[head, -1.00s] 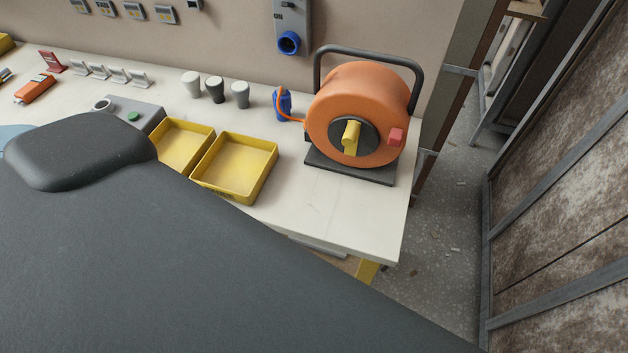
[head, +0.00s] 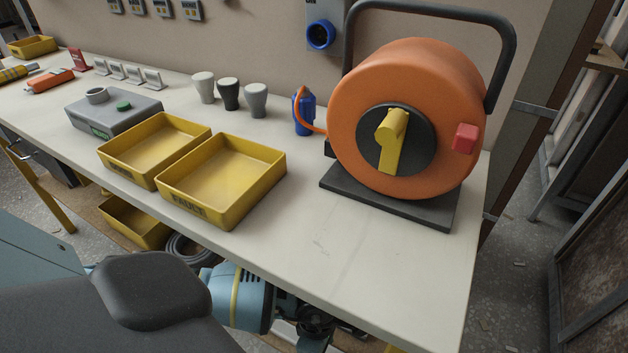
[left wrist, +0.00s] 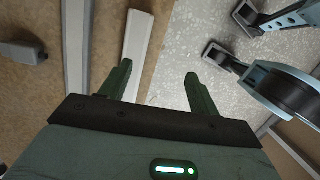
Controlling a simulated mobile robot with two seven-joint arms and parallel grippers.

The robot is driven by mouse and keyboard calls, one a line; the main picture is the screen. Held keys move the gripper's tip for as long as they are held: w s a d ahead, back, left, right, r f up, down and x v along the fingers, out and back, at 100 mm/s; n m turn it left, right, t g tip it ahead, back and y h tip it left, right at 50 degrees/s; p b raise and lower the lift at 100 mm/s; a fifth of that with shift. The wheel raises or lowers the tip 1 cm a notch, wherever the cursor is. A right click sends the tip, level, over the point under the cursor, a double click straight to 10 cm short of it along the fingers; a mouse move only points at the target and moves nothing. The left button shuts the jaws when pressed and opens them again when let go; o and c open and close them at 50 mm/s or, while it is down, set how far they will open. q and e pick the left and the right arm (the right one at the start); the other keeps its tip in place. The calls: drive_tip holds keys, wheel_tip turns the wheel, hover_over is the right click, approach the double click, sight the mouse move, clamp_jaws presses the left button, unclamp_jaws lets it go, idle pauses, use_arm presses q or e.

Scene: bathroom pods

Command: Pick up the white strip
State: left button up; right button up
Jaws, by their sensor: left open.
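The white strip (left wrist: 136,50) shows in the left wrist view as a long pale bar lying along the edge of a brown board, beside the speckled floor. My left gripper (left wrist: 158,70) is open with nothing between its fingers. Its left finger overlaps the lower part of the strip in the picture, and its right finger is over the floor to the right. I cannot tell whether a finger touches the strip. I cannot make out the strip in the head view. My right gripper is in neither view.
A grey rail (left wrist: 76,45) lies left of the strip, with a small dark block (left wrist: 22,52) farther left. The bench front right is clear.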

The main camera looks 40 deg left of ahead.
use_arm(q)
drive_tip(key=shift+m+t+y, duration=0.3)
drive_tip(key=shift+m+y, duration=0.1)
drive_tip(key=shift+y, duration=0.5)
drive_tip(key=w+a, duration=0.1)
drive_tip(key=a, duration=0.1)
drive_tip(key=w+a, duration=0.1)
drive_tip(key=a, duration=0.1)
drive_tip(key=shift+w+f, duration=0.15)
drive_tip(key=shift+w, duration=0.15)
drive_tip(key=shift+s+d+f+b, duration=0.1)
drive_tip(key=shift+f+b, duration=0.55)
drive_tip(key=shift+f, duration=0.9)
drive_tip(key=f, duration=0.1)
drive_tip(key=f+b, duration=0.1)
drive_tip(key=f, duration=0.1)
drive_tip(key=shift+s+a+f, duration=0.15)
drive_tip(key=shift+a+f, duration=0.1)
drive_tip(key=shift+a, duration=0.05)
drive_tip(key=shift+f+b, duration=0.3)
drive_tip(key=shift+f, duration=0.3)
drive_tip(key=c, duration=1.1)
drive_tip(key=shift+r, duration=0.1)
